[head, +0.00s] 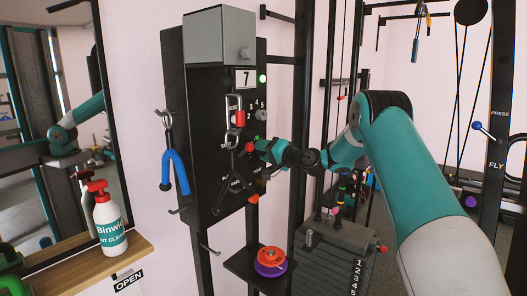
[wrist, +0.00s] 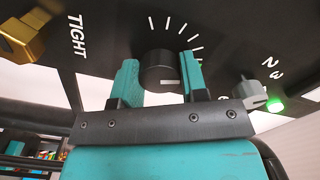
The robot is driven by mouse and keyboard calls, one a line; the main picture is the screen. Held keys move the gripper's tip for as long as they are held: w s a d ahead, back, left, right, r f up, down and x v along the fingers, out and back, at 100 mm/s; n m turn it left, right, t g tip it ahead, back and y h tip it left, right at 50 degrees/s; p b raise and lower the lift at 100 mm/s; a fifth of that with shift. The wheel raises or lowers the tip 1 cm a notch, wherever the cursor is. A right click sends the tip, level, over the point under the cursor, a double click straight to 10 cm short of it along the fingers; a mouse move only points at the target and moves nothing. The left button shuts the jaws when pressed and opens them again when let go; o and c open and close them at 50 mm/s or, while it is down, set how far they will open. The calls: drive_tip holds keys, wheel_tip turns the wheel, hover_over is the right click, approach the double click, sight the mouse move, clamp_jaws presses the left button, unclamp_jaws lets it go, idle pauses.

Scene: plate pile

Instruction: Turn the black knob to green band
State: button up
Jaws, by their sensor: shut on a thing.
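The black knob (wrist: 158,75) sits on the black panel in the wrist view, with a white mark on its face. White tick marks fan out around its far side. My gripper (wrist: 159,66) has its two teal fingers on either side of the knob and is shut on it. In the head view my gripper (head: 256,149) reaches the front of the black panel (head: 196,130) from the right, and the knob is hidden there.
A grey knob (wrist: 250,97) and a lit green lamp (wrist: 275,106) are right of my gripper; a brass fitting (wrist: 28,38) is left, by "TIGHT". A shelf with discs (head: 271,261) is below.

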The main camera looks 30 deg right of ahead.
drive_tip(key=shift+m+p, duration=0.5)
drive_tip(key=shift+m, duration=1.5)
drive_tip(key=o, duration=0.9)
drive_tip(key=shift+o, duration=0.2)
drive_tip(key=shift+s+d, duration=0.1)
drive_tip(key=b+v, duration=0.5)
drive_tip(key=v, duration=1.2)
drive_tip(key=shift+s, duration=0.15)
